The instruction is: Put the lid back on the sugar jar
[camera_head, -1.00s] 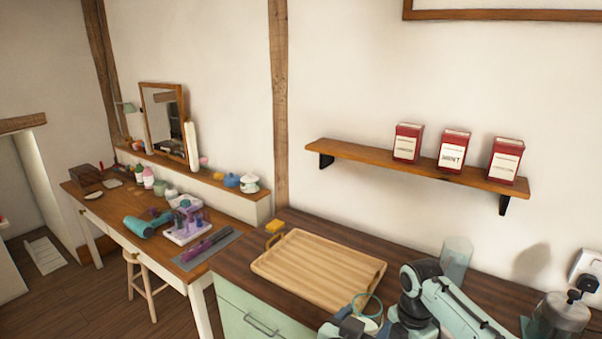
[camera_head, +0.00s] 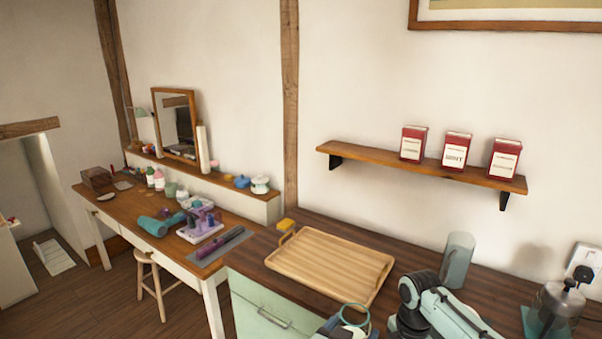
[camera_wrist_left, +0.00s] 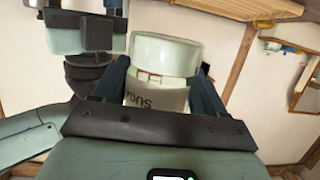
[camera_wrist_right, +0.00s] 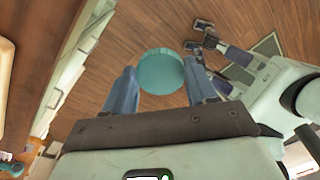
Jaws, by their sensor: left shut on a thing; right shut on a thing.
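The sugar jar (camera_wrist_left: 158,98), a pale container with an upside-down "SUGAR" label, sits between the fingers of my left gripper (camera_wrist_left: 160,80), which is shut on it. The lid and jar look apart.
A wooden tray (camera_head: 330,262) lies on the dark counter (camera_head: 420,258). A clear tumbler (camera_head: 457,260) and a glass press (camera_head: 556,308) stand to its right. Red tins (camera_head: 456,151) sit on the wall shelf (camera_head: 375,157). A cluttered dressing table (camera_head: 125,207) is at left.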

